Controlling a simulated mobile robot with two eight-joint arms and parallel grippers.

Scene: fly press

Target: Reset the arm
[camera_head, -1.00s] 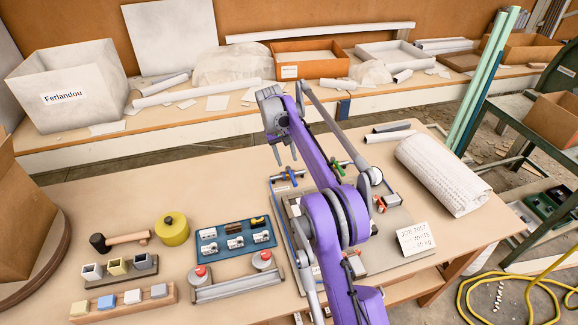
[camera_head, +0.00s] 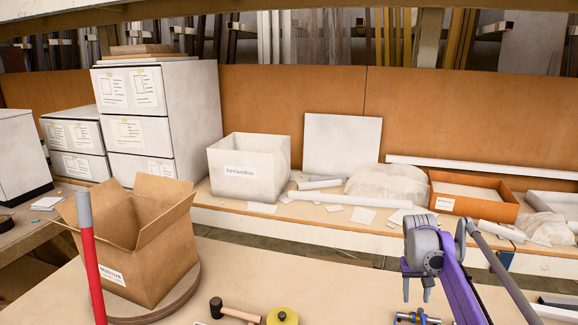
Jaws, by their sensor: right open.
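My right gripper (camera_head: 417,288) hangs at the lower right on my purple arm (camera_head: 460,292), fingers pointing down and apart, with nothing between them. It is above the bench (camera_head: 330,285), near a small fixture with a blue part (camera_head: 418,317) cut by the bottom edge. A red bar with a grey end (camera_head: 92,262) stands slightly tilted at the lower left; its lower end is out of frame, and I cannot tell what it belongs to. My left gripper is not in view.
An open cardboard box (camera_head: 150,255) stands on a round wooden board (camera_head: 165,312) at the left. A mallet (camera_head: 232,312) and a yellow round thing (camera_head: 282,316) lie at the front edge. A white bin (camera_head: 247,172) and an orange tray (camera_head: 470,205) sit on the back shelf.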

